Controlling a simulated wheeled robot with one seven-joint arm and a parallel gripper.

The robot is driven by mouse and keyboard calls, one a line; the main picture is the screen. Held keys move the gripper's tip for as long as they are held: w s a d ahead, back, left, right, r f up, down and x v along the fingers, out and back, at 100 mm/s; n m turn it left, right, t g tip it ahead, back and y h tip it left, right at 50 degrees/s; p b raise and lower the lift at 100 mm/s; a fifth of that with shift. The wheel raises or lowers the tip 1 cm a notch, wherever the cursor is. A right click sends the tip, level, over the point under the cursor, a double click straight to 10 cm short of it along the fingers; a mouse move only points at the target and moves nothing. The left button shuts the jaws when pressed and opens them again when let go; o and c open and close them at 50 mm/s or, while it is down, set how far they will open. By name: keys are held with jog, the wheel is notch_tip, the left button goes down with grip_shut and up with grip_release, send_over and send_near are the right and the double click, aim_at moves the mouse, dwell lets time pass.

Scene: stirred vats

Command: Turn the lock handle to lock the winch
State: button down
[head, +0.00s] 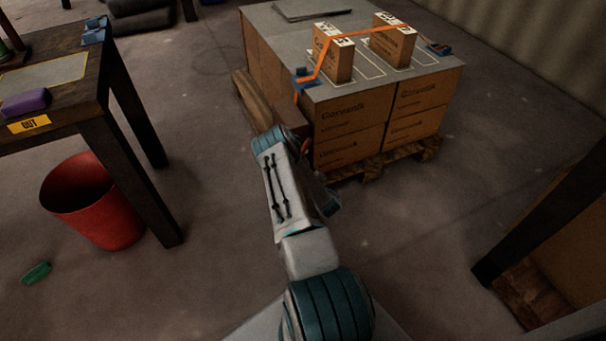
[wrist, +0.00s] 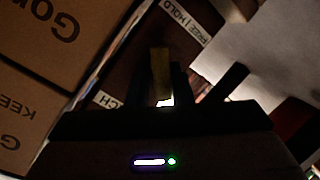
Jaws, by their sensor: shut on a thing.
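In the wrist view my gripper (wrist: 160,80) has its two dark fingers shut on a dull yellow lock handle (wrist: 160,62). The handle stands upright in that picture, against a dark brown winch panel (wrist: 178,28). A white label on the panel (wrist: 188,20) reads "FREE HOLD". Another label (wrist: 108,100) is partly covered and shows "CH". In the head view my arm covers the gripper and the handle. A brown winch housing (head: 291,119) shows just above my arm, at the pallet's left corner.
Stacked cartons (head: 350,130) stand on a wooden pallet (head: 372,171). An orange strap (head: 352,35) crosses two small boxes on top. A table (head: 80,105) and red bin (head: 95,200) are at the left. A dark post (head: 540,225) is at the right. The floor between is clear.

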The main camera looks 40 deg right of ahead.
jog(key=c, duration=1.3)
grip_release()
jog(key=shift+c, duration=0.2)
jog(key=p+v, duration=0.4)
jog(key=v, duration=0.9)
jog(key=shift+s, duration=0.35)
jog(key=shift+r, duration=0.1)
